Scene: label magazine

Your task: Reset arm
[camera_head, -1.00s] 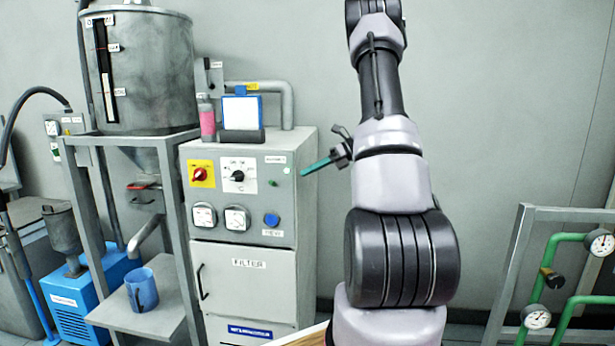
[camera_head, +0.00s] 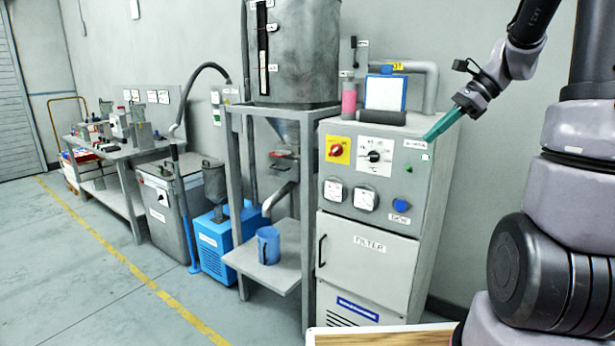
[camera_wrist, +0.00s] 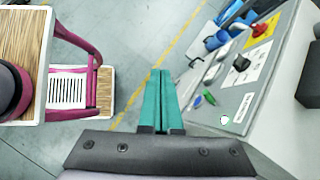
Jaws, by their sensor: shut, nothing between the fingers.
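My gripper (camera_head: 444,124) has long teal fingers and shows at the upper right in the head view, in front of the top right corner of the filter cabinet (camera_head: 368,259). In the wrist view the fingers of my gripper (camera_wrist: 161,88) lie side by side, closed, with nothing between them. My arm stands bent at the right of the head view.
The cabinet carries a red knob (camera_head: 335,150), a black dial (camera_head: 374,156) and a blue button (camera_head: 401,206). A hopper (camera_head: 295,50) stands left of it, with a blue mug (camera_head: 268,245) on the shelf below. Open floor (camera_head: 90,275) lies at the left.

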